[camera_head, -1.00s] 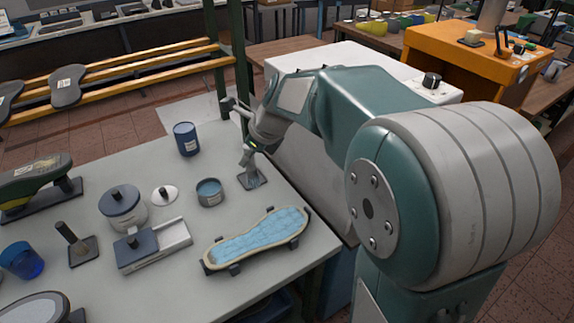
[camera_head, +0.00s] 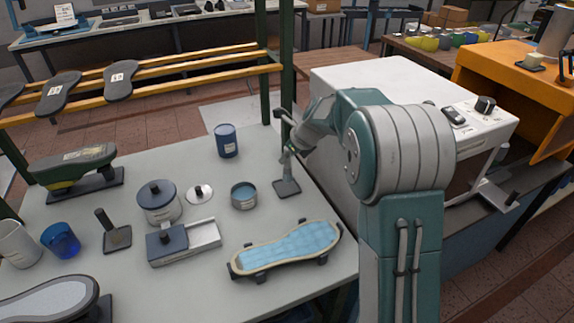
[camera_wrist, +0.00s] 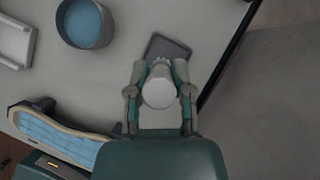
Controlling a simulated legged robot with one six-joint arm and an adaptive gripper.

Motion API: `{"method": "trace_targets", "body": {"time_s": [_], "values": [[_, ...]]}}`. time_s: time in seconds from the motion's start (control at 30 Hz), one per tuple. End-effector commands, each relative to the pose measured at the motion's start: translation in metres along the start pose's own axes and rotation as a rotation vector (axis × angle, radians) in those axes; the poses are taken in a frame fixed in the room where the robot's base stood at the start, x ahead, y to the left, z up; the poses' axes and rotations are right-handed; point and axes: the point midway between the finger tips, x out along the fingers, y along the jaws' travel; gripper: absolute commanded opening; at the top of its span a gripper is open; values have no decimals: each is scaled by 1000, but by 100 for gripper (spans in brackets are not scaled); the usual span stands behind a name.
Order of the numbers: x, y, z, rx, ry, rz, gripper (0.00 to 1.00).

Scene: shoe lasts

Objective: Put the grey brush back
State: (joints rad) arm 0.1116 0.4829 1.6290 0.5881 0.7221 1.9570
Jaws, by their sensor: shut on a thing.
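The grey brush shows in the wrist view as a pale grey rounded cylinder (camera_wrist: 158,90) between my gripper's two fingers (camera_wrist: 160,98). My gripper is shut on it. Just beyond it in the wrist view is a dark square plate (camera_wrist: 180,48). In the head view, my gripper (camera_head: 287,152) is at the table's right side, above the same dark plate (camera_head: 288,190). The brush is small and partly hidden by the fingers there. I cannot tell whether its lower end touches the plate.
A round tin with blue contents (camera_head: 244,196) stands left of the plate. A shoe-shaped form with a blue top (camera_head: 290,247) lies in front. A blue can (camera_head: 226,141) stands behind. A second dark plate with a post (camera_head: 120,239) is at left. A white cabinet (camera_head: 400,82) stands right.

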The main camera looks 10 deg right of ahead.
Motion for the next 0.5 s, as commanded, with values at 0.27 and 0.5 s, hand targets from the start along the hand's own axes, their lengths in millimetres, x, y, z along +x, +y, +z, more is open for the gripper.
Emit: {"method": "trace_targets", "body": {"time_s": [0.27, 0.5], "values": [[24, -7, -7, 1, 2, 3, 0], [39, -7, -16, -1, -1, -1, 0]]}}
